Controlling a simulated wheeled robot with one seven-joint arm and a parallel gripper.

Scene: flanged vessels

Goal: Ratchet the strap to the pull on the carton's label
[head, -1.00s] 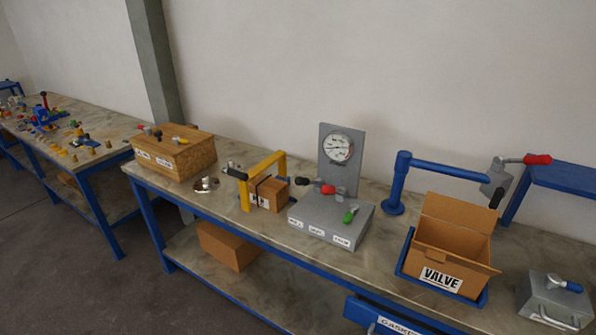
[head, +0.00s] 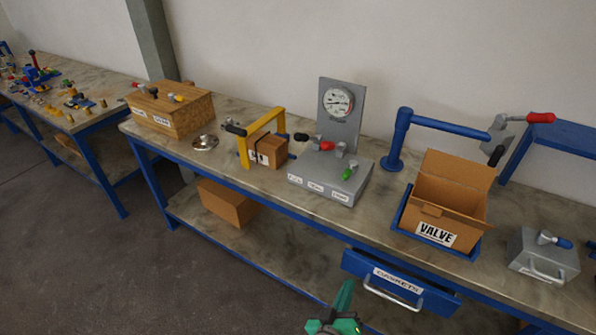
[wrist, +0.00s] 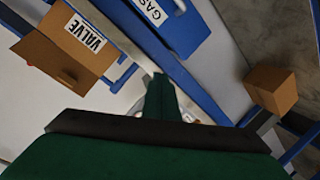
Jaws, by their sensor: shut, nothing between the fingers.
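A small strapped carton (head: 272,150) sits on the long bench inside a yellow frame (head: 246,149), with a dark strap band around it. A black-ended handle (head: 235,129) sticks out at the frame's left, and a blue piece shows at the carton's right. The carton's label is too small to read. My green gripper (head: 341,304) is low at the bottom of the head view, in front of the drawer and well away from the carton. In the wrist view its fingers (wrist: 160,95) are shut together and empty. The strapped carton does not clearly show in the wrist view.
A gauge stand (head: 330,172) with red and green levers is right of the carton. An open VALVE box (head: 447,203) sits in a blue tray, also in the wrist view (wrist: 62,50). A labelled drawer (head: 397,283) sticks out. A brown box (head: 227,203) lies on the lower shelf.

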